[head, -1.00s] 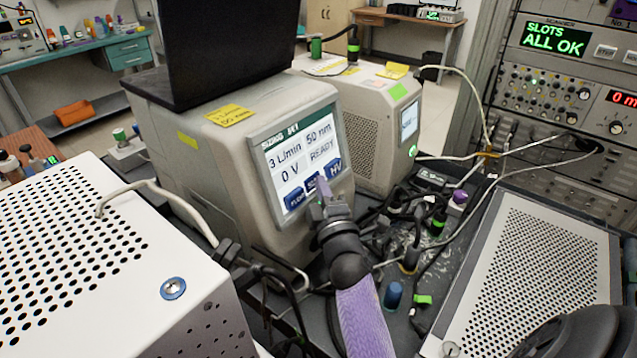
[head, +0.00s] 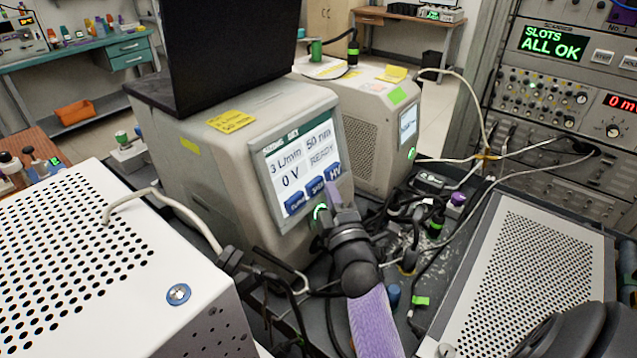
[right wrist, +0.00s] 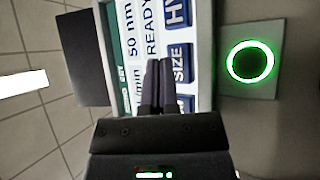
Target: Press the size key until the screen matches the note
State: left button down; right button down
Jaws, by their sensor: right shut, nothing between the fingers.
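The classifier (head: 225,180) has a tilted touch screen (head: 292,170) showing 3 L/min, 50 nm, 0 V and READY. The blue SIZE key (head: 317,187) sits between the FLOW key (head: 296,201) and the HV key (head: 334,172). A yellow note (head: 232,121) lies on top of the housing; its writing is too small to read surely. My right gripper (head: 334,188) is shut and empty, its tips at the lower right of the screen. In the right wrist view its fingers (right wrist: 159,68) are beside the SIZE key (right wrist: 180,66); contact cannot be told. My left gripper is out of view.
A green-lit ring button (right wrist: 250,62) is below the screen. A black laptop (head: 240,45) stands on the classifier. A perforated white box (head: 75,245) is at the left, another perforated case (head: 535,265) at the right. Cables and small connectors clutter the bench between.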

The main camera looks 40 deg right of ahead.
jog(key=s+p, duration=0.1)
jog(key=s+d+p, duration=0.1)
jog(key=s, duration=0.1)
jog(key=s+r, duration=0.1)
jog(key=shift+s+d+r+p, duration=0.1)
jog(key=shift+s+d+p, duration=0.1)
jog(key=shift+s+p, duration=0.2)
dwell(0.7)
